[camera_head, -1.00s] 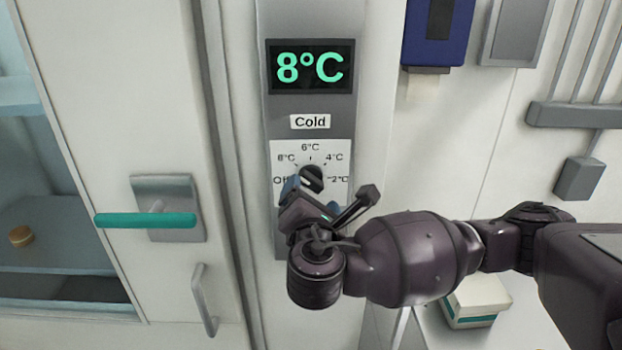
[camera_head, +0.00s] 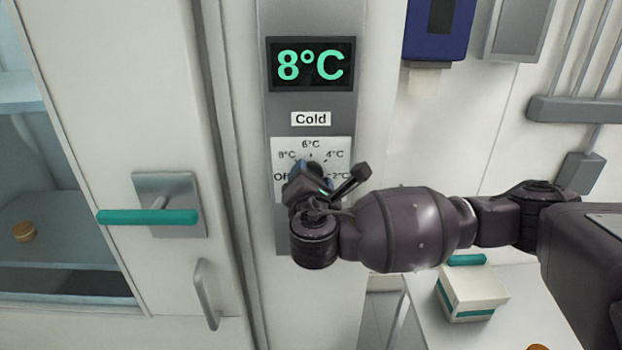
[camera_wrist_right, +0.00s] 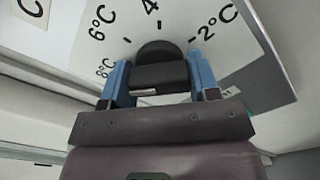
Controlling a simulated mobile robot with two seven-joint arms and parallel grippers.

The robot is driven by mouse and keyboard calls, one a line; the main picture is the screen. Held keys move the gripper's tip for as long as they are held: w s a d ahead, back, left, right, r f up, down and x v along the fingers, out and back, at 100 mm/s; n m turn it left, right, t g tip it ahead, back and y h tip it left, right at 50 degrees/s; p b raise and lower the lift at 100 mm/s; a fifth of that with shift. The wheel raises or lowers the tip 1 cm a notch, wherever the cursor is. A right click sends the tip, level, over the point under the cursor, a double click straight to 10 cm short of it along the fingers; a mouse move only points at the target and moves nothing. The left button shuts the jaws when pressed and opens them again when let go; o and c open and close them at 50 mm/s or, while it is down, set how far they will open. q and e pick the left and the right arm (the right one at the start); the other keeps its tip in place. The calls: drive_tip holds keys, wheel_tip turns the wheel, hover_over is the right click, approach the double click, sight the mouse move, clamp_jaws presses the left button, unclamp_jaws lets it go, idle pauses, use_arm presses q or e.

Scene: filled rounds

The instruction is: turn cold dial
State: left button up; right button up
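The knob's pointer is hidden. My left gripper is not in view.
A cabinet door with a teal handle (camera_head: 147,217) and a lower grey handle (camera_head: 206,294) is on the left. A white box with teal trim (camera_head: 474,293) stands on a white surface below my right arm. A blue dispenser (camera_head: 436,32) hangs upper right.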

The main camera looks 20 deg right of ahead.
drive_tip(key=c, duration=0.3)
